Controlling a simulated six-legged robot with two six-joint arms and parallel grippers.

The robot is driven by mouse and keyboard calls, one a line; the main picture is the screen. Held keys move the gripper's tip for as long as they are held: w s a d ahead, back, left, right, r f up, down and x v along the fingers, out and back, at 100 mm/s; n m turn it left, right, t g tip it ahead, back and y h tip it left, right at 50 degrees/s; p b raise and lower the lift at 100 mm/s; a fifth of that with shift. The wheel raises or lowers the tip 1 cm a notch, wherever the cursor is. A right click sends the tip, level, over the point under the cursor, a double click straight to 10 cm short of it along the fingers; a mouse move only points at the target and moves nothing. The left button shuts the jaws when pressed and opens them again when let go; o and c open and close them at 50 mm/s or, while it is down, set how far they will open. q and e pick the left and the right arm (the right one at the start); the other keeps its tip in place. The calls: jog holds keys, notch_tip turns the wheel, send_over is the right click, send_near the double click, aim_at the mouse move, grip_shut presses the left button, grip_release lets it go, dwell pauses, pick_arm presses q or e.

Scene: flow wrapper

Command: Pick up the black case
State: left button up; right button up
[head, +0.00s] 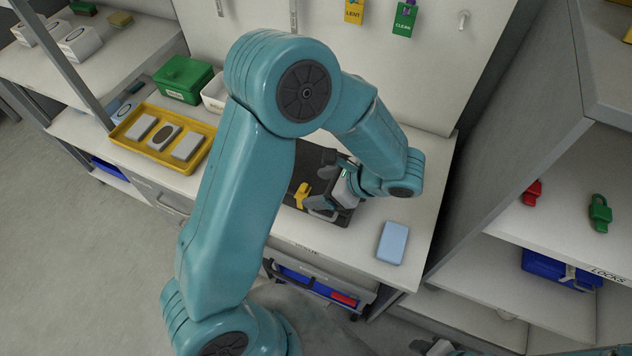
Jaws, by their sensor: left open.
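The black case (313,160) lies flat on the white bench, partly hidden behind my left arm. A yellow piece (302,194) shows on or beside it; I cannot tell whether it belongs to the case. My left gripper (326,191) is open over the right part of the case, close to the yellow piece. Whether its fingers touch the case cannot be made out. A grey part, possibly of my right gripper (438,347), shows cut off at the bottom edge; its jaws cannot be read.
A light blue block (392,243) lies on the bench right of the case. A yellow tray (203,161) with several grey pieces and a green box (183,78) stand at left. A shelf unit (560,180) with red and green locks stands at right. A drawer (318,284) sits below the bench.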

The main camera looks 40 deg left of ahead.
aim_at(303, 188)
pick_arm(q)
jog(key=x, duration=0.3)
jog(key=p+x, duration=0.1)
jog(key=shift+w+a+f, duration=0.2)
jog(key=shift+a+f, duration=0.05)
jog(key=shift+s, duration=0.1)
jog(key=c, duration=1.3)
grip_shut()
